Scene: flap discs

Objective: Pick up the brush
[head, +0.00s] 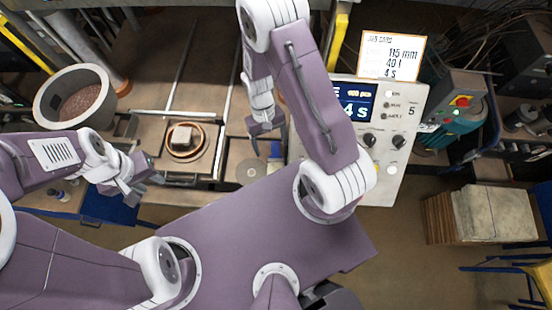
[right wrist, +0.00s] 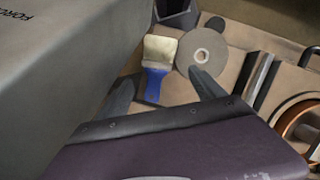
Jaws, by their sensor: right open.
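The brush (right wrist: 157,67) lies on a brown surface in the right wrist view, with a blue handle towards me and pale bristles pointing away. In the head view its blue handle (head: 275,149) shows just below my right gripper (head: 268,142). That gripper is open and empty. In the right wrist view its two dark fingertips (right wrist: 163,90) stand apart, one on each side of the handle's line; I cannot tell the height gap. My left gripper (head: 144,187) is at the left, far from the brush, with its fingers apart and nothing seen between them.
A grey disc with a centre hole (right wrist: 199,54) lies right beside the bristles. A grey machine with a display (head: 376,165) stands close on the right. A round copper-coloured dish (head: 171,154) holding a block and a grey bowl (head: 50,98) are to the left.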

